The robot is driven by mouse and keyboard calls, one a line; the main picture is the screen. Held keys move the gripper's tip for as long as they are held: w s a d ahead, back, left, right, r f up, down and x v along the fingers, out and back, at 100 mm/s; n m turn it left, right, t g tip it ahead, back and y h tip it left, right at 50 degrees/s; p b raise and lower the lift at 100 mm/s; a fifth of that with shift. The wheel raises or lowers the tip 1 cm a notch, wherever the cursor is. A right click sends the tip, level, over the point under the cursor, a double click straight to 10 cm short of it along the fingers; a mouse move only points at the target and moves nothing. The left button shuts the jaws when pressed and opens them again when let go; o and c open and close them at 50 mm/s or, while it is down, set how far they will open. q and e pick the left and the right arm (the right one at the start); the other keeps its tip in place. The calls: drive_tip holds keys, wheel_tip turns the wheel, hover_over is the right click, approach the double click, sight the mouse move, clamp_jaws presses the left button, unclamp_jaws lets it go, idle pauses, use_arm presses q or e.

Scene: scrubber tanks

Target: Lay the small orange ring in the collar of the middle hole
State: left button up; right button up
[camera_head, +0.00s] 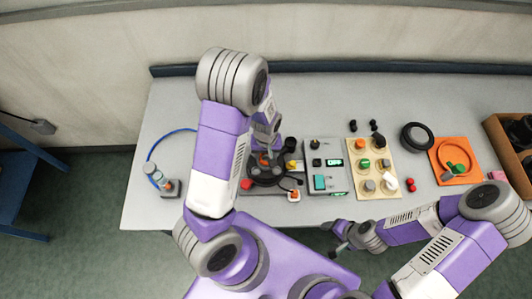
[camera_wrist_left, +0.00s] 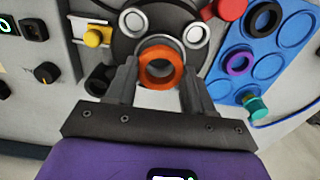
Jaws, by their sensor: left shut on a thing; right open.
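The small orange ring (camera_wrist_left: 160,82) is held between the two fingers of my left gripper (camera_wrist_left: 160,90) in the left wrist view. Behind it is the round black plate (camera_wrist_left: 118,45), with two light round parts (camera_wrist_left: 134,20) towards its far side. The ring covers part of the plate, and I cannot tell whether it touches it. The middle hole's collar is largely hidden behind the ring. In the head view my left gripper (camera_head: 265,150) is over the black plate, partly hidden by my arm. My right gripper (camera_head: 340,242) is open and empty at the table's front edge.
A blue tray (camera_wrist_left: 275,62) with a black ring and a purple ring lies right of the plate in the wrist view. A yellow knob (camera_wrist_left: 96,37) and a red button (camera_wrist_left: 232,8) flank the plate. A beige board with pegs (camera_head: 373,180) and an orange tray (camera_head: 440,178) lie further right.

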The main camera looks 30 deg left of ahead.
use_arm(q)
drive_tip(key=shift+f, duration=0.3)
idle(0.4)
drive_tip(key=shift+f+b, duration=0.2)
drive_tip(key=shift+b, duration=0.15)
drive_tip(key=shift+f, duration=0.35)
idle(0.7)
drive_tip(key=o, duration=1.6)
wheel_tip(320, 180, up, 7)
drive_tip(key=p, duration=0.5)
